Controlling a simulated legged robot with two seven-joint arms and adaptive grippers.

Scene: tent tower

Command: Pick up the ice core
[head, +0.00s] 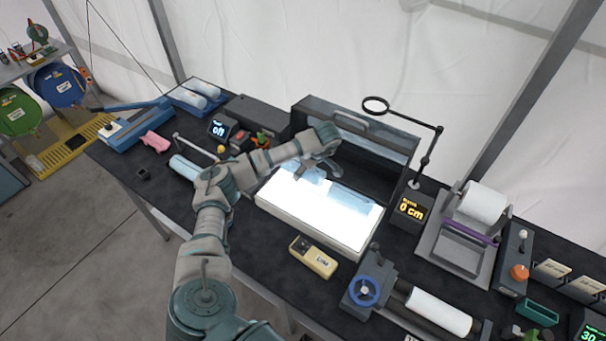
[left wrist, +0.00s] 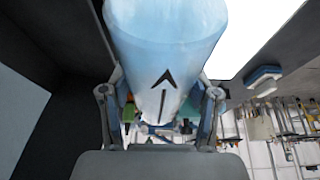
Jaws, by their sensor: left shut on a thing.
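The ice core (left wrist: 165,45) is a pale blue, translucent cylinder with a black arrow on it. In the left wrist view it lies between the two fingers of my left gripper (left wrist: 162,95), which is shut on it. In the head view my left gripper (head: 318,172) is over the glowing white light box (head: 325,222). There the ice core (head: 348,199) shows as a pale blue shape, partly hidden by the gripper and faint against the glow. I cannot tell whether it touches the box. My right gripper is not in view.
A dark hood (head: 375,150) stands behind the light box, with a magnifier on an arm (head: 437,150) to its right. A yellow handheld meter (head: 313,257) lies in front. A blue-wheeled device with a white cylinder (head: 438,311) stands front right. Another pale cylinder (head: 185,167) lies left.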

